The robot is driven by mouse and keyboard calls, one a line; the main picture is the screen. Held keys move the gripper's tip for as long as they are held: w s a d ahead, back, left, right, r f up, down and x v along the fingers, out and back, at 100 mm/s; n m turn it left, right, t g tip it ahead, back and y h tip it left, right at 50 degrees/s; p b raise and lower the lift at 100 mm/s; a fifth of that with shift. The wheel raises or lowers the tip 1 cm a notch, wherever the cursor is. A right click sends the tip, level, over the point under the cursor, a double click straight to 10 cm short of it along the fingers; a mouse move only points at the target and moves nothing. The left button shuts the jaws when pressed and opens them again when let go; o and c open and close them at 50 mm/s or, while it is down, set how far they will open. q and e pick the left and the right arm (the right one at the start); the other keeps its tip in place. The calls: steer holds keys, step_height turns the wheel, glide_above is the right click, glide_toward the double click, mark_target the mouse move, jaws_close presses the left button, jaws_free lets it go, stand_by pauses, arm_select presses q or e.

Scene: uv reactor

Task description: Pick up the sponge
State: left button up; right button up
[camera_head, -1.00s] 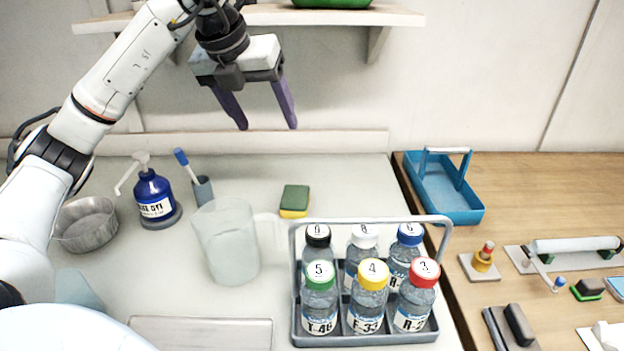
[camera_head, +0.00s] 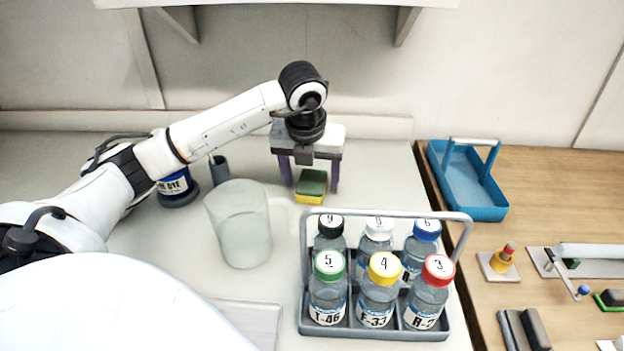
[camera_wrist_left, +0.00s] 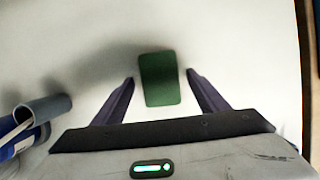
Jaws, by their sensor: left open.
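The sponge (camera_head: 311,184) has a green top and a yellow underside and lies on the white counter. My left gripper (camera_head: 310,190) is open above it, with one purple finger on each side of the sponge. In the left wrist view the green face of the sponge (camera_wrist_left: 160,79) shows between the tips of the open fingers (camera_wrist_left: 160,80), with a gap on both sides. I cannot tell how far above the counter the fingertips are. My right gripper is not in view.
A rack (camera_head: 375,329) of capped bottles stands in front of the sponge. A clear beaker (camera_head: 238,225) stands to its left. The blue dye bottle (camera_head: 176,187) and a grey holder (camera_head: 219,169) are further left. A blue tray (camera_head: 474,210) is at the right.

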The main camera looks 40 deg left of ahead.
mark_target(312, 182)
arm_select(q)
steer(key=shift+w+f, duration=0.1)
steer(key=shift+f, duration=0.3)
steer(key=c, duration=1.1)
steer(key=shift+r, duration=0.2)
step_height(312, 182, up, 10)
steer(key=shift+f, duration=0.15)
